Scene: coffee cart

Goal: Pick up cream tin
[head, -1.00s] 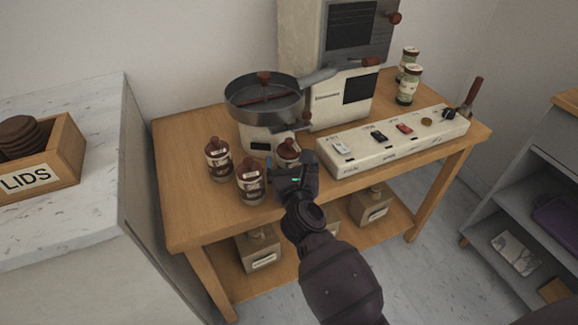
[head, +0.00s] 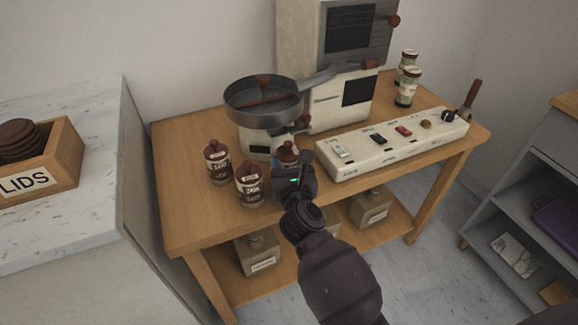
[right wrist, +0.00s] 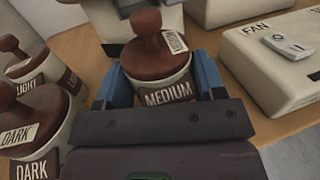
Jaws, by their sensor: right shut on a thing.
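A cream tin (right wrist: 168,88) with a brown knobbed lid and the label MEDIUM stands upright between the blue fingers of my right gripper (right wrist: 160,78) in the right wrist view. The fingers are shut on its sides. In the head view the right gripper (head: 291,172) hides most of this tin, and mainly its brown lid (head: 286,153) shows. I cannot tell whether its base touches the table. Two similar tins stand to its left: DARK (head: 249,188) nearer and LIGHT (head: 217,165) farther back. My left gripper is not in view.
A roaster with a round pan (head: 262,100) stands close behind the tins. A cream switch panel (head: 390,146) lies to the right, beside the gripper. Two jars (head: 407,88) stand at the back right. The wooden table (head: 185,210) is clear at the front left.

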